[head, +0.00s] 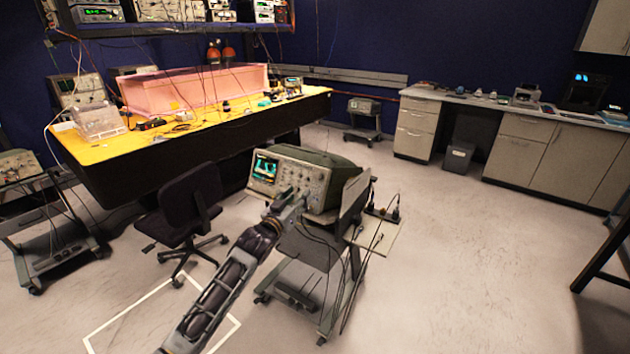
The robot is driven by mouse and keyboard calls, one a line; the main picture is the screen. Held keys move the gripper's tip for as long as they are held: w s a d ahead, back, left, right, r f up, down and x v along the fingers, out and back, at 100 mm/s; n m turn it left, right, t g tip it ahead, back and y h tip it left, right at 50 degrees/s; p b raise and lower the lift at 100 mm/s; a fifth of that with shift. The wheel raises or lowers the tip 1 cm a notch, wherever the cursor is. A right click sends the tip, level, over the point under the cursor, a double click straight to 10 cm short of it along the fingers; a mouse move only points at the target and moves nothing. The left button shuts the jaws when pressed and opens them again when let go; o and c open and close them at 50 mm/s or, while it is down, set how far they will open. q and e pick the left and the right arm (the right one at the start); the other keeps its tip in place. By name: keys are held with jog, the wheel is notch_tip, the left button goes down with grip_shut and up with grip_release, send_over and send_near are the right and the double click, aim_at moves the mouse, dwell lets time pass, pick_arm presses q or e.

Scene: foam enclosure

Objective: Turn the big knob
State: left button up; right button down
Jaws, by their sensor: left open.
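A green-grey oscilloscope (318,166) with a lit screen stands on a wheeled cart (312,248) in the middle of the head view. Its front panel (298,176), right of the screen, carries several small knobs. I cannot tell which one is the big knob; my gripper hides part of the panel's lower area. My left gripper (293,197) is open in front of the lower panel, below and right of the screen. I cannot tell whether its fingers touch or surround a knob. My right gripper is not in view.
A black chair (185,208) stands left of the cart. A yellow-topped bench (195,122) with a pink foam enclosure (195,90) is behind it. A small side shelf (377,232) sticks out right of the cart. The floor (460,250) at the right is clear.

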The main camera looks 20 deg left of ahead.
pick_arm(q)
jog(key=shift+a+f+n, duration=0.15)
jog(key=shift+f+n, duration=0.1)
jog(key=shift+n, duration=0.55)
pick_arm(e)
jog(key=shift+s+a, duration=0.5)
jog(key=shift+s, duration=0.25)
pick_arm(q)
jog(key=shift+w, duration=0.1)
